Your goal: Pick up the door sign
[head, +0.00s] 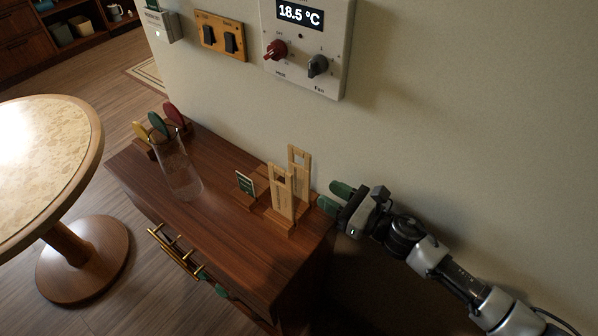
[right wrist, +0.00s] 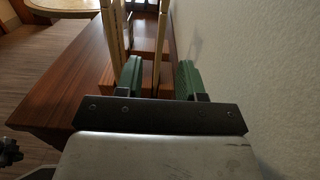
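Two pale wooden door-hanger shapes with cut-outs stand upright in a wooden holder on the brown cabinet; I take them for the door signs. The front door sign (head: 282,194) is nearer the cabinet's front and the rear door sign (head: 300,158) nearer the wall. My right gripper (head: 334,198), with green fingertips, is open and empty just right of them, beyond the cabinet's right end. In the right wrist view, the right gripper (right wrist: 159,68) points along the cabinet top. A thin wooden upright (right wrist: 161,45) appears ahead between its fingers.
A small green card (head: 245,183) stands left of the signs. A clear glass vase (head: 178,172) and a rack of coloured paddles (head: 157,124) stand further left. The wall (head: 430,110) runs close behind; brass rails (head: 172,252) project from the cabinet front.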

